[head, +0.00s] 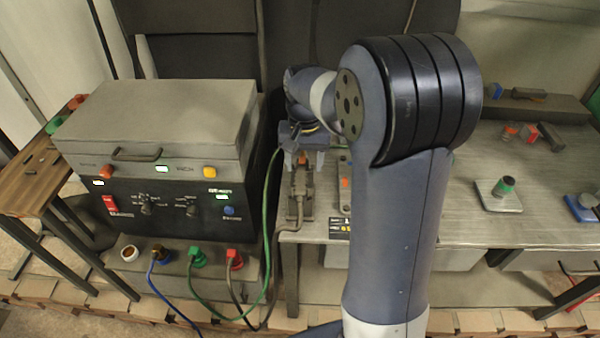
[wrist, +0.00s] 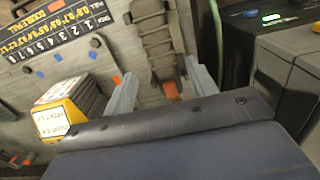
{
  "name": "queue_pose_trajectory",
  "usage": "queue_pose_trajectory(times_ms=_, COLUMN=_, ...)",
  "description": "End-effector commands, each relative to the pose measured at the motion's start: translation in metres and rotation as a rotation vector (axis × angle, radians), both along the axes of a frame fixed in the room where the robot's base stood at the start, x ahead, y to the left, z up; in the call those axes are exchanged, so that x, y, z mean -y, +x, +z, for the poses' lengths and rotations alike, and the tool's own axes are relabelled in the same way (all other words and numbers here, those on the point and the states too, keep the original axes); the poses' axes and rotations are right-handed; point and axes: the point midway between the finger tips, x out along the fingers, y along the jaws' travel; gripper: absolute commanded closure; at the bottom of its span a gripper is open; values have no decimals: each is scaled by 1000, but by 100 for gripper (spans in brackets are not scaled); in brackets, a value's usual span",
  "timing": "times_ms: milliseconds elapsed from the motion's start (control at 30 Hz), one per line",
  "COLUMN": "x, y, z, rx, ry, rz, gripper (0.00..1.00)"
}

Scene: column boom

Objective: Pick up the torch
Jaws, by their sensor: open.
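A dark grey, segmented thing with an orange part, which looks like the torch, shows in the wrist view (wrist: 158,42). It lies at the near left edge of the workbench in the head view (head: 300,186), beside a cable. My gripper (head: 304,162) is over its far end and points down. In the wrist view my gripper (wrist: 161,70) is open, one finger on either side of the orange part (wrist: 172,90). I cannot tell whether a finger touches it. My palm hides whatever lies below the orange part.
A grey-lidded machine (head: 160,150) with plugged cables stands left of the workbench (head: 460,210). A green cable (head: 266,215) hangs between them. A numbered dark plate (wrist: 75,30) and a yellow box (wrist: 62,122) lie near the torch. A small pad (head: 499,195) stands farther right.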

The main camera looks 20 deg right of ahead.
Motion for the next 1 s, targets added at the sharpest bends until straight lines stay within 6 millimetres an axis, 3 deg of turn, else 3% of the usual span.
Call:
queue_pose_trajectory(times_ms=400, x=-6, y=0, z=-49, rx=-2, ry=0, rz=-1, gripper=45)
queue_pose_trajectory(times_ms=700, x=-6, y=1, z=-54, rx=1, ry=0, rz=0, gripper=45)
queue_pose_trajectory(times_ms=1000, x=-6, y=1, z=-54, rx=1, ry=0, rz=0, gripper=70)
